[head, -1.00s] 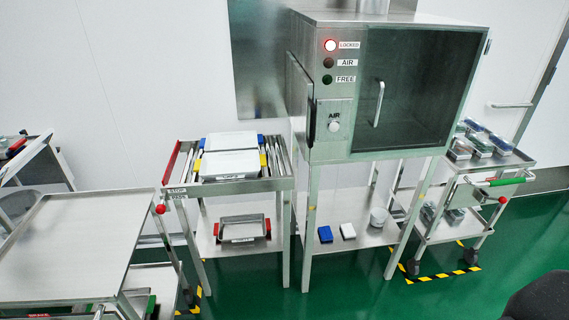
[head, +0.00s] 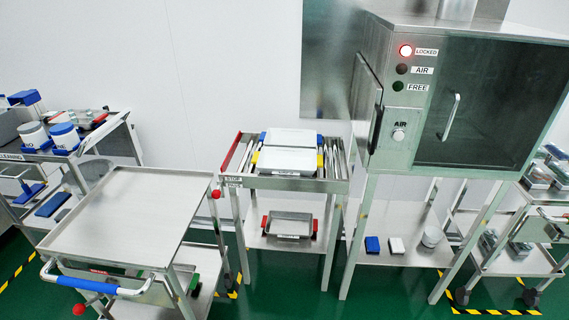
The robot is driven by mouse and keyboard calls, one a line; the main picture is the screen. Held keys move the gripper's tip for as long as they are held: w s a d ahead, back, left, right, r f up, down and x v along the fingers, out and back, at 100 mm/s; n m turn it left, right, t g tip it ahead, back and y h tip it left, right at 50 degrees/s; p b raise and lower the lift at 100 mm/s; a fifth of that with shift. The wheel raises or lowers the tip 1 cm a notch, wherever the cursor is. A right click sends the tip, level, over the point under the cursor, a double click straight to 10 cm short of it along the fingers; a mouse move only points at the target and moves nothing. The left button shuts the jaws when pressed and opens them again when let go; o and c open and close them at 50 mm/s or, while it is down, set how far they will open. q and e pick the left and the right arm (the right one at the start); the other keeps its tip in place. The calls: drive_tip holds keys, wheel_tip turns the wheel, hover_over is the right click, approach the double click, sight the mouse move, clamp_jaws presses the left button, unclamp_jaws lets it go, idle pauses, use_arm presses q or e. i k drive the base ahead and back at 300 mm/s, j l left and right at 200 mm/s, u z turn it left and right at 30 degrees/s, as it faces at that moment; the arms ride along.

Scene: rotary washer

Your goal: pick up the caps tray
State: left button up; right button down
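None of the trays has a label I can read, so I cannot tell which is the caps tray. A white-topped tray with yellow handles (head: 287,161) lies on the steel roller stand near the middle of the head view. Right behind it is a similar white-topped tray with blue handles (head: 291,138). A shallow steel tray with red handles (head: 290,226) sits on the stand's lower shelf and looks empty. Neither of my grippers is in view.
A cabinet (head: 470,110) with a lit red LOCKED lamp stands at right. A cart (head: 75,150) with white jars is far left; another cart (head: 515,255) holds boxes at right.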

sight(271, 160)
drive_tip(key=i+l, duration=0.65)
drive_tip(key=l, duration=0.3)
drive_tip(key=i+l, duration=0.7)
drive_tip(key=l, duration=0.25)
drive_tip(key=j+u, duration=0.05)
